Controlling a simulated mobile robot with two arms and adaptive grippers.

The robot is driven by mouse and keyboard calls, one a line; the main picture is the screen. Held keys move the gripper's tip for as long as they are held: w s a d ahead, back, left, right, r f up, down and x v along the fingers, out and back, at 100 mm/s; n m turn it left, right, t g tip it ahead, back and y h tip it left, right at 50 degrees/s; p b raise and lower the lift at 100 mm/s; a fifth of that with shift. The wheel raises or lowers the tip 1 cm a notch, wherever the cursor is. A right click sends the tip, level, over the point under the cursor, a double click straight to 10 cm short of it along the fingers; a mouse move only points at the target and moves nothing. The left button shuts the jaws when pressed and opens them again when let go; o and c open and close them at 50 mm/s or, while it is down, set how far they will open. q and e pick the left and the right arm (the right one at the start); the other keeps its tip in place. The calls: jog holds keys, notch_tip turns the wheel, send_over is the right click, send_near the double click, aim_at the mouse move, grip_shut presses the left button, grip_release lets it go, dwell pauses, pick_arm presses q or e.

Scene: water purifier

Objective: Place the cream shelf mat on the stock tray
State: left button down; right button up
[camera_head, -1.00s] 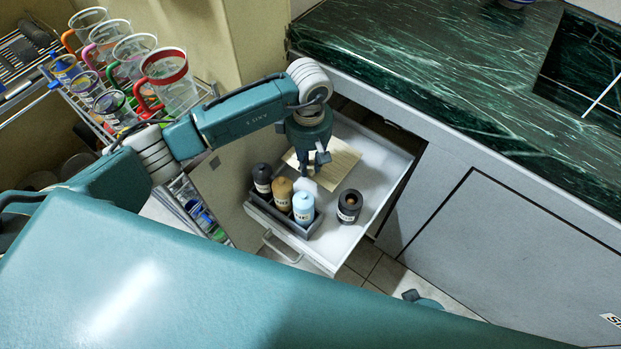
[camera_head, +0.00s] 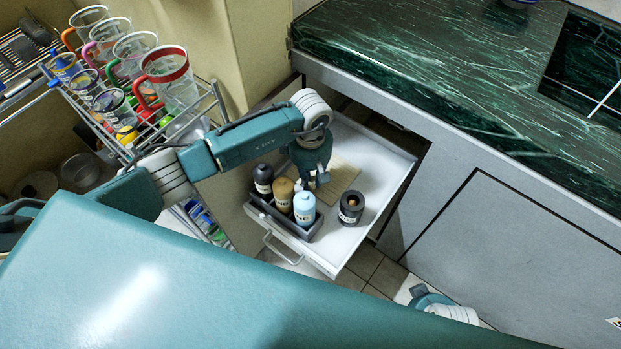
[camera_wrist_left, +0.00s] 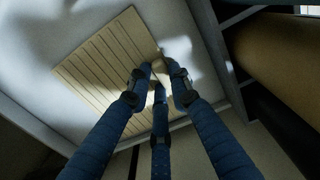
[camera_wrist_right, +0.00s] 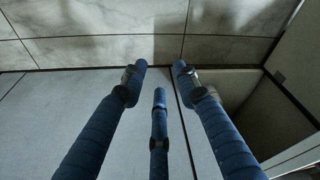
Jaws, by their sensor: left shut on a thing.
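The cream shelf mat (camera_head: 343,174), a flat slatted panel, is inside the open drawer (camera_head: 378,160). In the left wrist view the mat (camera_wrist_left: 100,62) lies tilted across the picture. My left gripper (camera_head: 318,180) is over the mat's near left part, its fingers (camera_wrist_left: 162,76) shut on the mat's edge. Whether the mat is lifted off the drawer floor is hard to tell. A dark grey tray (camera_head: 268,213) in the drawer holds several bottles; I cannot tell whether it is the stock tray. My right gripper (camera_wrist_right: 160,68) is open and empty, facing floor tiles and cabinet fronts.
A black jar (camera_head: 350,206) stands in the drawer right of the bottles. A wire rack (camera_head: 208,112) with several handled cups is on the left. The green marble counter (camera_head: 430,70) is above the drawer. Tiled floor (camera_head: 372,268) shows below.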

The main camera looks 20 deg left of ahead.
pick_arm(q)
jog(key=c, duration=1.6)
grip_release()
pick_arm(e)
jog(key=shift+r, duration=0.35)
jog(key=shift+w, duration=0.1)
